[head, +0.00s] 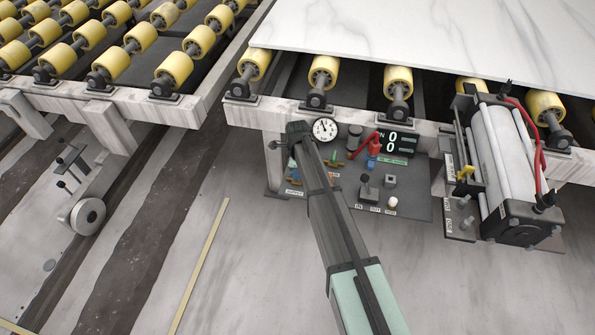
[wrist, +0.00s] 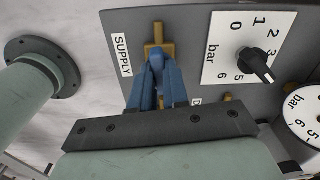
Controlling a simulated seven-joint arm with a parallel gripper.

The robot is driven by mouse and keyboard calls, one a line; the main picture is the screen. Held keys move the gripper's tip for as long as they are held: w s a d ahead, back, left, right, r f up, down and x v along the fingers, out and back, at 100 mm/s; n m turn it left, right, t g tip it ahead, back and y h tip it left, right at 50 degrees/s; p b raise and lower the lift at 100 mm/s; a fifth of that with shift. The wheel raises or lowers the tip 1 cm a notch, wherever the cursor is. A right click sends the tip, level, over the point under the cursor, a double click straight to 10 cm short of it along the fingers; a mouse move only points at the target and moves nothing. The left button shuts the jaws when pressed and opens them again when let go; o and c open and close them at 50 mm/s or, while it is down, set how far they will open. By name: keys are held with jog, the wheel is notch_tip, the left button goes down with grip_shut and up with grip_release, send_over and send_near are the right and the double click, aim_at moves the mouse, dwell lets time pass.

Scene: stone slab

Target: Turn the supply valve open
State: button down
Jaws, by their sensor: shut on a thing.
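The supply valve (wrist: 158,32) is a small brass fitting on the grey panel, beside a white label (wrist: 121,55) reading SUPPLY. In the wrist view its upper part shows above my fingertips. My gripper (wrist: 157,64) has blue fingers that are close together and shut on the valve's handle. The fingers hide most of the handle, so I cannot tell how far it is turned. In the head view my arm covers the left part of the panel and most of the gripper.
A dial marked in bar (wrist: 257,64) with a black pointer is right of the valve, and a round gauge (wrist: 306,113) is close to my gripper's right side. The head view shows a gauge (head: 324,129), a digital display (head: 397,141), a cylinder unit (head: 497,150) and a marble slab (head: 430,35) on rollers.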

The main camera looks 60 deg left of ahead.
jog(key=shift+m, duration=0.7)
jog(key=c, duration=1.1)
grip_release()
notch_tip(320, 180, up, 14)
jog(key=shift+f, duration=0.1)
